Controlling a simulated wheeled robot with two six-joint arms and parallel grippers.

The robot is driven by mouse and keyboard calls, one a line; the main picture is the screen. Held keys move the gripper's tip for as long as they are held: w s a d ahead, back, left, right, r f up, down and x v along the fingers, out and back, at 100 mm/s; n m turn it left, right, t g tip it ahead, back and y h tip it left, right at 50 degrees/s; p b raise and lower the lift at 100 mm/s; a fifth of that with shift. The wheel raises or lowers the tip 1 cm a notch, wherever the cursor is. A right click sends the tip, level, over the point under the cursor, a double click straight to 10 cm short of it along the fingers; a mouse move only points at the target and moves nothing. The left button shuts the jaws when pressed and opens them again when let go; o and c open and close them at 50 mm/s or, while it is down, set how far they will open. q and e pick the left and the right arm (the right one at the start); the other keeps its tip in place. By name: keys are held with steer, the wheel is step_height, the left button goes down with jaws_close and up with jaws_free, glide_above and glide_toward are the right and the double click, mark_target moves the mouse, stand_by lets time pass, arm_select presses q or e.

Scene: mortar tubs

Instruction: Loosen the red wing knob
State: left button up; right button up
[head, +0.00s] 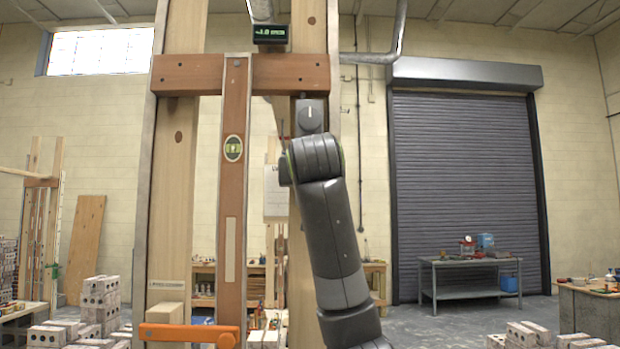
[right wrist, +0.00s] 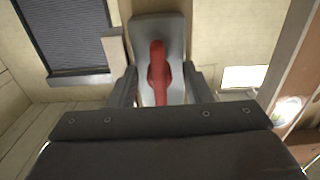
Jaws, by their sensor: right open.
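The red wing knob (right wrist: 157,72) shows in the right wrist view, its wing lying along the length of a grey plate (right wrist: 172,27). My right gripper (right wrist: 160,82) is open, with one finger on each side of the knob and a gap visible at both sides. I cannot tell how deep the fingers reach. In the head view, my right arm rises to the grey plate (head: 309,113) with a white mark, on the right wooden post; the arm hides the knob and the fingers there. My left gripper is not in view.
A wooden frame (head: 177,200) stands in front, with a brown crossbar (head: 200,75) and an upright bar carrying a spirit level (head: 233,148). A small display (head: 270,34) sits above the crossbar. An orange bar (head: 178,333) is low down. Bricks (head: 100,300) are stacked left.

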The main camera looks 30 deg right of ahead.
steer(key=b+v, duration=1)
steer(key=v, duration=0.7)
steer(key=shift+a, duration=0.2)
